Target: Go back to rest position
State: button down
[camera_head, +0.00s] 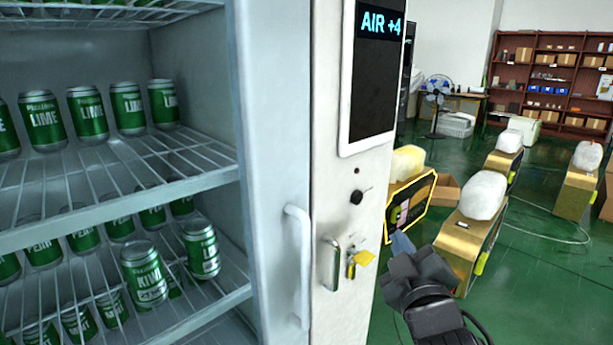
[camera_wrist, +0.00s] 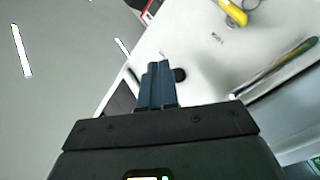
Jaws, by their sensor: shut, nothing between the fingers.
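My gripper (camera_head: 401,243) is at the right of the vending machine's (camera_head: 336,190) white front panel in the head view. Its blue fingertips point up and toward the panel. In the wrist view the gripper's blue fingers (camera_wrist: 157,84) are together, with nothing between them. The white panel lies behind the fingers there; I cannot tell the exact gap. A yellow tag with keys (camera_head: 362,258) hangs at the panel's lock, left of my gripper. A yellow item also shows at the top of the wrist view (camera_wrist: 234,12).
A metal handle (camera_head: 331,262) and a black knob (camera_head: 356,197) sit on the panel, below a screen reading "AIR +4" (camera_head: 375,80). Green cans (camera_head: 143,272) stand on wire shelves at left. Gold-coloured machines (camera_head: 470,235) stand on the green floor at right, with open floor between.

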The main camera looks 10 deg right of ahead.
jog(key=s+f+m+g+y, duration=0.1)
jog(key=s+f, duration=0.5)
jog(key=s, duration=0.6)
jog(key=s+f+m+g+y, duration=0.1)
jog(key=s+f+m, duration=0.1)
jog(key=s+f, duration=0.7)
jog(key=s+r+m, duration=0.2)
jog(key=s+r, duration=0.1)
jog(key=s, duration=0.9)
jog(key=s+r+m+g, duration=0.1)
jog(key=s+r+m, duration=0.1)
jog(key=s, duration=1)
jog(key=shift+r+m+y, duration=0.3)
jog(key=shift+r, duration=0.15)
jog(key=shift+a, duration=0.1)
